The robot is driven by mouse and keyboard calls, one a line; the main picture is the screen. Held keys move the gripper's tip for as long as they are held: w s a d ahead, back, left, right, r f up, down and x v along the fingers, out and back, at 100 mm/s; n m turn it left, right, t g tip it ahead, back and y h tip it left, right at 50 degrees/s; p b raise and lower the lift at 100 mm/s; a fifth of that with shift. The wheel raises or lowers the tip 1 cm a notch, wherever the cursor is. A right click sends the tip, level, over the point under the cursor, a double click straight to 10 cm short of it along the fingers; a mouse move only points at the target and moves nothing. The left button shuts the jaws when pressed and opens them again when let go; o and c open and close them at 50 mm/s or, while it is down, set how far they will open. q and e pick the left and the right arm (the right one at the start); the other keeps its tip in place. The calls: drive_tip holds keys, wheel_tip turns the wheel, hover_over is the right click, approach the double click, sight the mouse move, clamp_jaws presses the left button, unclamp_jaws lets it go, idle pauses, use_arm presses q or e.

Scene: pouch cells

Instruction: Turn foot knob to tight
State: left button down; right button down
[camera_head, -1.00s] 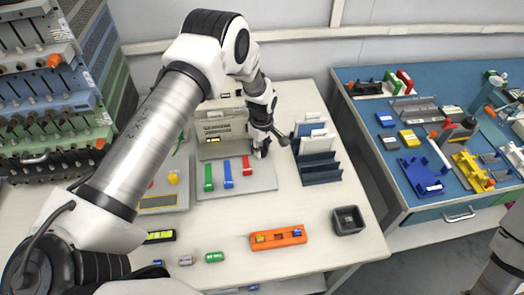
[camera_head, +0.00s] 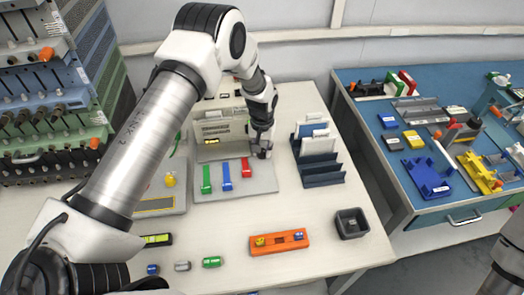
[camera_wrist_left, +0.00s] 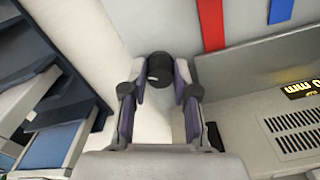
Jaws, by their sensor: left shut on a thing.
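The foot knob (camera_wrist_left: 160,67) is a small black round knob, seen in the left wrist view at the back corner of the grey device base (camera_head: 235,181). My left gripper (camera_wrist_left: 160,72) is shut on it, one fingertip on each side. In the head view my left gripper (camera_head: 262,152) points down at the base's right rear corner and hides the knob. Any tight mark on the knob cannot be made out. My right gripper is not in view.
Green (camera_head: 206,179), blue (camera_head: 227,176) and red (camera_head: 246,167) bars lie on the base. A dark slotted rack (camera_head: 320,172) stands close right of my gripper. An orange holder (camera_head: 279,243) and a dark square bin (camera_head: 351,224) sit in front.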

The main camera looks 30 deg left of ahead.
sight(263, 150)
use_arm(q)
drive_tip(key=m, duration=0.3)
drive_tip(key=m+b, duration=0.1)
drive_tip(key=shift+s+f+m, duration=0.15)
drive_tip(key=shift+f+m, duration=0.1)
drive_tip(key=shift+m, duration=0.05)
drive_tip(key=m, duration=0.4)
idle(0.4)
drive_tip(key=c, duration=0.9)
unclamp_jaws()
drive_tip(key=shift+w+d+r, duration=0.1)
drive_tip(key=shift+w, duration=0.1)
wheel_tip(263, 150, up, 12)
drive_tip(key=shift+f, duration=0.1)
